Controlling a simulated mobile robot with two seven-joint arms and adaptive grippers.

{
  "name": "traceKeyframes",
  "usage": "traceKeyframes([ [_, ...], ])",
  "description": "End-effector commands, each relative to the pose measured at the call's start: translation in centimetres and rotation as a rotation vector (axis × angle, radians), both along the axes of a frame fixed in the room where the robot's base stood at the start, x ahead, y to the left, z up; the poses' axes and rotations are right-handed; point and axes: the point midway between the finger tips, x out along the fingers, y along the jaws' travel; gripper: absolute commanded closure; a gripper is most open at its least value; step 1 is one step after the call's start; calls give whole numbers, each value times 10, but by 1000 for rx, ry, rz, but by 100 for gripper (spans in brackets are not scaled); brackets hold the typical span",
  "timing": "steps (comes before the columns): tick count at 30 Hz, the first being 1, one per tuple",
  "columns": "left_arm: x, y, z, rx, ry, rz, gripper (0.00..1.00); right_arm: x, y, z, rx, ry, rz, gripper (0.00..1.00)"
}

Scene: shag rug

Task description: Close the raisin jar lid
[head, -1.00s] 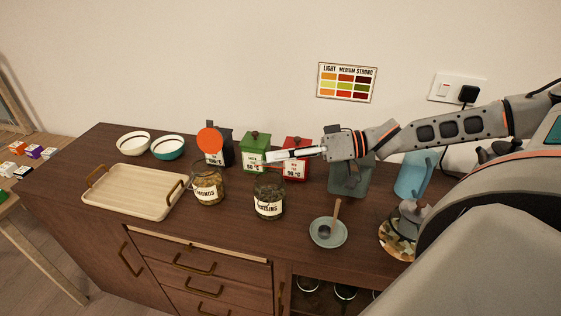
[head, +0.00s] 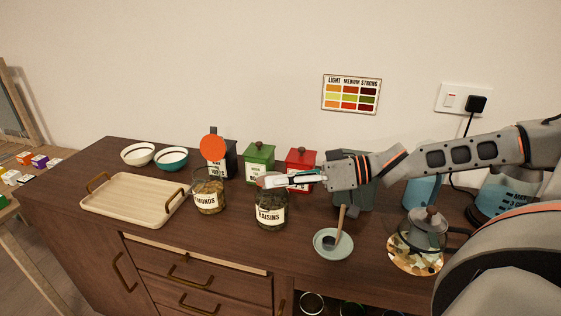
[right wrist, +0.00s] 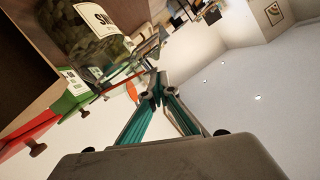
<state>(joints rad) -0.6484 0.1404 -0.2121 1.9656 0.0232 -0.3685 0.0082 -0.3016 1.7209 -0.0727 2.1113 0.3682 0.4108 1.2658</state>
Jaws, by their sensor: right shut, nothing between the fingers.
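The raisin jar (head: 271,215) is glass with a white label and dark contents, upright on the cabinet top. My left gripper is not in view.
Green (head: 258,163) and red (head: 300,160) canisters stand behind. A bowl with a utensil (head: 333,244) and a teapot (head: 428,228) are to the right. A wooden tray (head: 135,203) lies left.

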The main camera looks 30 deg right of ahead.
Motion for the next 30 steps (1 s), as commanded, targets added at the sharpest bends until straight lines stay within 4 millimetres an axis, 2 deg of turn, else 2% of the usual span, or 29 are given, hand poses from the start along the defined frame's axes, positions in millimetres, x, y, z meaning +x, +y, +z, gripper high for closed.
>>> traceKeyframes([
  [5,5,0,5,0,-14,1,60,-4,4,-10,-76,-79,-1,100],
  [12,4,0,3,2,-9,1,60,-6,6,-18,-139,-140,0,100],
  [30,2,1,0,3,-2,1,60,-7,6,-22,-161,-158,1,100],
])
